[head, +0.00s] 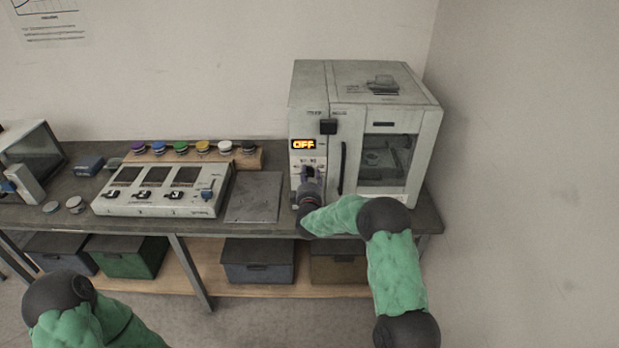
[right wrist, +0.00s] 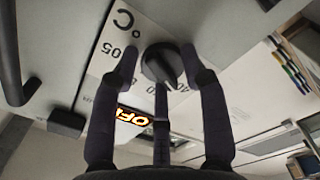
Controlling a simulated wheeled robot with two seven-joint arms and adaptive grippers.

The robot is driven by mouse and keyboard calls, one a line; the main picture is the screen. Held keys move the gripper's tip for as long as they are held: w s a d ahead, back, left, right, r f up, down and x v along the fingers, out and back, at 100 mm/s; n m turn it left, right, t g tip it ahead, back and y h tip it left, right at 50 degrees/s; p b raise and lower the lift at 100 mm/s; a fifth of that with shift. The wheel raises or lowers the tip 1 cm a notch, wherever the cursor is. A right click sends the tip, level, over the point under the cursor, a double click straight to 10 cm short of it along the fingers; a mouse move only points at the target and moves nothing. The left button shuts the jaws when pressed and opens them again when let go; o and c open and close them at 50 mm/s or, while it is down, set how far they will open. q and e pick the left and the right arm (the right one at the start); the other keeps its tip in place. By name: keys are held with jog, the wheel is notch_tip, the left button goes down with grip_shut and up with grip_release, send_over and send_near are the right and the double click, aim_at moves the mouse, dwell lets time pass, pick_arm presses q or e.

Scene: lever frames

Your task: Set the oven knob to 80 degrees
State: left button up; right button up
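The oven (head: 345,115) is a pale box at the right end of the bench, with a lit display (head: 303,144) reading OFF. In the right wrist view, the dark round oven knob (right wrist: 158,64) sits on a pale dial plate (right wrist: 142,32) with a °C mark and partly hidden numbers. My right gripper (head: 309,178) is at the oven's front panel and mostly hides the knob in the head view. Its fingers (right wrist: 160,60) are spread on both sides of the knob, with a gap visible; I cannot tell whether any finger touches it. My left gripper is out of view.
A dark handle (head: 343,168) stands just right of the knob, beside the windowed oven door. A grey plate (head: 254,198) and a console with sliders (head: 160,190) lie to the left. Several coloured-lid jars stand on a wooden rack (head: 240,159) behind.

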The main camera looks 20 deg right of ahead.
jog(key=shift+f, duration=0.25)
jog(key=m+b, duration=0.3)
jog(key=shift+f, duration=0.25)
jog(key=shift+a+f+m+b, duration=0.1)
jog(key=shift+a+m+b, duration=0.05)
jog(key=shift+m+b, duration=1.9)
jog(key=shift+a+f+m+b, duration=0.1)
jog(key=shift+m+b, duration=1.15)
jog(key=shift+m, duration=1.65)
jog(key=shift+a+f+m+b, duration=0.1)
jog(key=shift+a+m+b, duration=0.05)
jog(key=shift+m+b, duration=1.9)
jog(key=shift+m+p, duration=0.35)
jog(key=shift+m, duration=0.15)
jog(key=o, duration=1.1)
jog(key=shift+a, duration=0.1)
jog(key=shift+w+r, duration=0.1)
jog(key=shift+r, duration=0.3)
